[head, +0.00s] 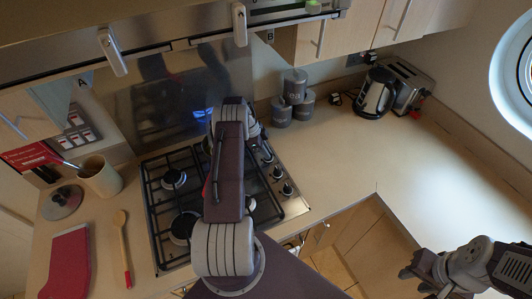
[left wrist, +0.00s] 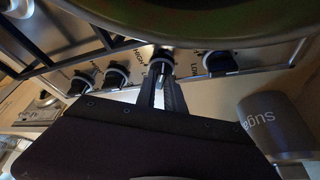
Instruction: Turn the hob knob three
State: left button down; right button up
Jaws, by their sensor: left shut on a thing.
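The hob (head: 155,215) has a row of dark knobs along its right side. Three knobs show in the head view, such as the nearest one (head: 287,189). In the left wrist view, my left gripper (left wrist: 160,85) is shut on a knob (left wrist: 161,62), the third from the left of those in view. A knob (left wrist: 219,63) lies to its right, and two knobs (left wrist: 117,75) lie to its left. HIGH and LOW marks show on the panel; no knob numbers are readable. My left arm hides its fingertips in the head view. My right gripper (head: 420,270) is away at bottom right.
Grey canisters (head: 294,88) stand just behind the knobs; one (left wrist: 272,122) is close on the right in the left wrist view. The kettle (head: 375,93) and toaster (head: 408,88) stand further back. The right worktop (head: 390,170) is clear. A wooden spoon (head: 122,250) lies left of the hob.

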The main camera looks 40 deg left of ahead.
dwell(0.4)
pick_arm(q)
jog(key=c, duration=1.4)
grip_release()
jog(key=shift+c, duration=0.2)
jog(key=shift+r, duration=0.1)
jog(key=shift+r+p, duration=0.35)
jog(key=shift+p, duration=0.05)
notch_tip(320, 180, up, 3)
jog(key=p, duration=0.3)
jog(key=shift+w+r, duration=0.1)
jog(key=shift+r, duration=0.1)
jog(key=w+d+r+b, duration=0.2)
jog(key=d+r, duration=0.4)
jog(key=d, duration=0.5)
jog(key=shift+d+r+b, duration=0.25)
jog(key=shift+r+b, duration=0.15)
jog(key=shift+b, duration=0.25)
